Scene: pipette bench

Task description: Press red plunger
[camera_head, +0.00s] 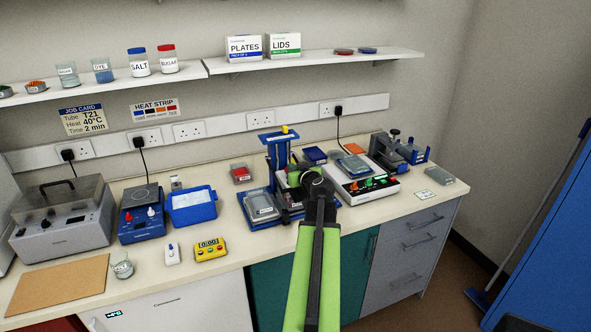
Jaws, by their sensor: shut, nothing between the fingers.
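A blue stand frame (270,160) with a yellow knob on top (285,130) stands upright near the middle of the bench. No red plunger can be made out for certain; my arm covers part of the stand's right side and base. My gripper (294,172) is shut and empty. It is at the stand's right side, small and partly hidden by my own arm, and I cannot tell whether it touches the stand.
A white device with coloured knobs (352,193) is close to the right of my arm. A blue tray (191,207), yellow timer (210,249) and blue hotplate (141,220) stand to the left. The wall shelf (235,66) hangs above. The front right corner has some free room.

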